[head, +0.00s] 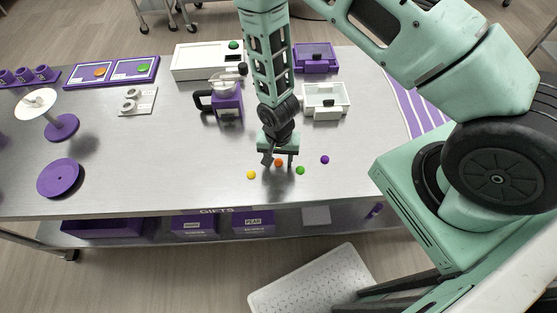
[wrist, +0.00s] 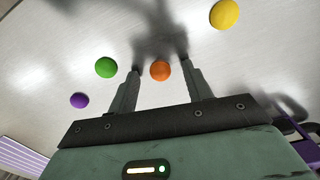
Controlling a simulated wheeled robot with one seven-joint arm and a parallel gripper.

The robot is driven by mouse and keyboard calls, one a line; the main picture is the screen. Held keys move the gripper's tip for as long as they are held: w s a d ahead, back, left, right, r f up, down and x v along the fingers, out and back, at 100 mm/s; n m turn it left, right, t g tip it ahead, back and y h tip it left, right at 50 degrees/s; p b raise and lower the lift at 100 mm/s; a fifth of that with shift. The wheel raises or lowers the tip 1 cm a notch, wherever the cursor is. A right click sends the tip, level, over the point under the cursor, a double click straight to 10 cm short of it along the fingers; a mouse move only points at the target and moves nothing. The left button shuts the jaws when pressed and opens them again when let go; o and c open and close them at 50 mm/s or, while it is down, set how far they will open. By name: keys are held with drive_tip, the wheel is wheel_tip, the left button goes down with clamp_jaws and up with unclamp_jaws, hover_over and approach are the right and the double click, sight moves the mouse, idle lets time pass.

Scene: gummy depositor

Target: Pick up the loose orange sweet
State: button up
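The loose orange sweet (head: 278,162) lies on the steel table near its front edge. It also shows in the wrist view (wrist: 160,70), between the two fingertips of my gripper (wrist: 162,75). In the head view my gripper (head: 279,160) points down over the sweet. The fingers are open, with a gap on both sides of the sweet, and do not appear to touch it. Whether the fingertips are level with the sweet or a little above it, I cannot tell.
A green sweet (head: 300,170) and a purple sweet (head: 325,159) lie to the right, a yellow sweet (head: 251,174) to the left. The table front left of the yellow sweet is clear up to a purple disc (head: 60,178).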

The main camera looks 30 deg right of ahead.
drive_tip(key=c, duration=1)
drive_tip(key=shift+r, duration=0.1)
